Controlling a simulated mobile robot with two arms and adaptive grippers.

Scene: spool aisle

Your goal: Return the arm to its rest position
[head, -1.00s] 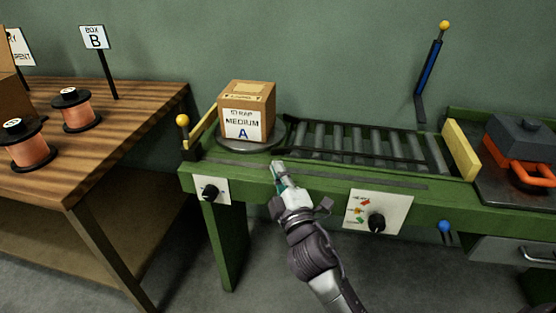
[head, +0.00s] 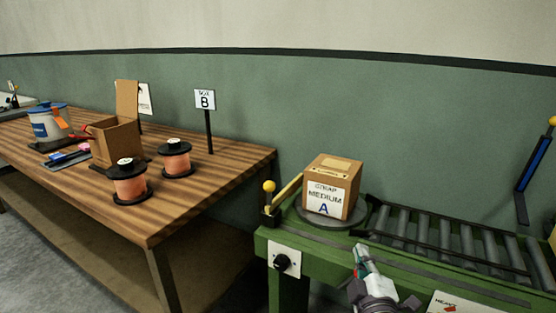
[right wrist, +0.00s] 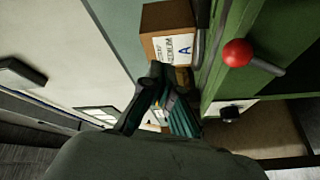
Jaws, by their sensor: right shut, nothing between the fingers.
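My right gripper (head: 362,256) is shut and empty. It is low in the head view, in front of the green conveyor bench (head: 300,243). In the right wrist view the fingers (right wrist: 165,100) show together in the middle, with the box behind them. The cardboard box (head: 333,188), labelled "strap medium A", stands upright on a round grey plate (head: 310,216), apart from the gripper. It also shows in the right wrist view (right wrist: 168,20). My left gripper is not in view.
A wooden table (head: 225,180) at left holds two copper spools (head: 130,185), an open box (head: 116,142), a white-and-blue bucket (head: 50,122) and a "Box B" sign (head: 205,100). Rollers (head: 440,232) run right of the box. A yellow-knobbed lever (head: 269,187) stands at the bench's left end.

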